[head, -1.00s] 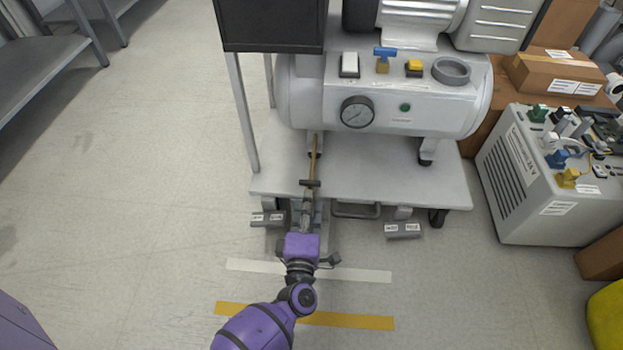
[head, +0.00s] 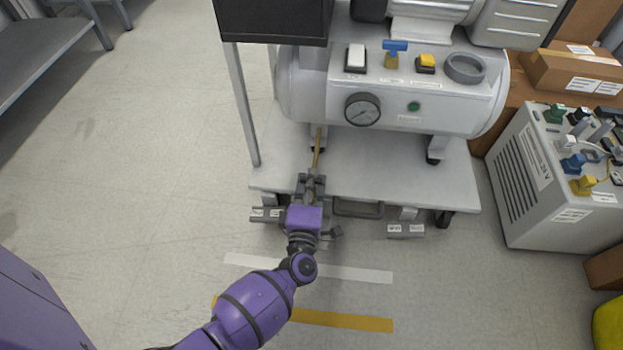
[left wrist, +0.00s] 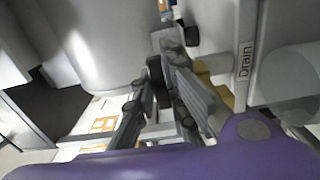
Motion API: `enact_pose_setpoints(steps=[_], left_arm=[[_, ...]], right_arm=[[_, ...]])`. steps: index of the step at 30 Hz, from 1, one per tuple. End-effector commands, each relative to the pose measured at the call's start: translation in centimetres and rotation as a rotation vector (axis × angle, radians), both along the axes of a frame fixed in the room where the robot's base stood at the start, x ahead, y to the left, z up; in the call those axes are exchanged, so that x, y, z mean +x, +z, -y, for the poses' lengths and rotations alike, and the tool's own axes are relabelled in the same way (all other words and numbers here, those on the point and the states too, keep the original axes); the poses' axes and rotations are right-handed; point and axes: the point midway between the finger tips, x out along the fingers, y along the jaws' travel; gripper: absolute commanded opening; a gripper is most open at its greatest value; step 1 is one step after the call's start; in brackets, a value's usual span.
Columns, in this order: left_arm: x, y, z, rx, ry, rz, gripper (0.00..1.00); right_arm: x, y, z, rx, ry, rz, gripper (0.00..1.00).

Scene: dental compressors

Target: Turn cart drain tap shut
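The drain tap shows in the head view as a thin brass pipe (head: 317,150) running forward from under the grey tank (head: 440,112) over the cart's white deck (head: 385,165). A dark tap handle seen earlier at its front end is now mostly hidden by my left gripper (head: 311,182). In the left wrist view the gripper's two grey fingers (left wrist: 165,105) stand apart. A dark piece (left wrist: 155,72), probably the handle, shows between or just beyond them; contact cannot be told. A "Drain" label (left wrist: 245,60) is on the right. My right gripper is out of view.
A cart leg (head: 243,110) rises left of the pipe. A grey unit (head: 530,180) stands to the right.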

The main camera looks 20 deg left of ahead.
Motion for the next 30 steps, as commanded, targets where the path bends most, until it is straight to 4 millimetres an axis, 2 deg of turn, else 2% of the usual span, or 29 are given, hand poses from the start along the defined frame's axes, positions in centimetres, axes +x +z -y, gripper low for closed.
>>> enact_pose_setpoints(steps=[5, 13, 21, 22, 25, 26, 30], left_arm=[[-0.01, 0.0, -0.01, 0.0, -0.003, 0.0, 0.0], [0.02, 0.06, -0.01, 0.0, -0.129, 0.001, 0.0], [0.01, 0.03, 0.07, -0.001, -0.134, 0.0, 0.0], [0.01, 0.03, 0.07, -0.001, -0.134, 0.0, 0.15], [0.01, 0.03, 0.07, -0.001, -0.133, 0.0, 0.29], [0.01, 0.02, 0.07, -0.001, -0.133, 0.0, 0.31], [0.0, 0.01, 0.05, -0.001, -0.133, 0.0, 0.31]], right_arm=[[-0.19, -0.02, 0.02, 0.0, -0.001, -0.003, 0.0], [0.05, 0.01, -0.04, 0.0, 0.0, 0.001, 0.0], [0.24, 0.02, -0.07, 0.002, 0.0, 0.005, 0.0], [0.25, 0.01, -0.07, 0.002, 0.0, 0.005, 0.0], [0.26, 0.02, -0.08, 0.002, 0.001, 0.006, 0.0], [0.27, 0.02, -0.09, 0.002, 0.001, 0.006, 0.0], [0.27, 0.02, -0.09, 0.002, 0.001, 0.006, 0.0]])
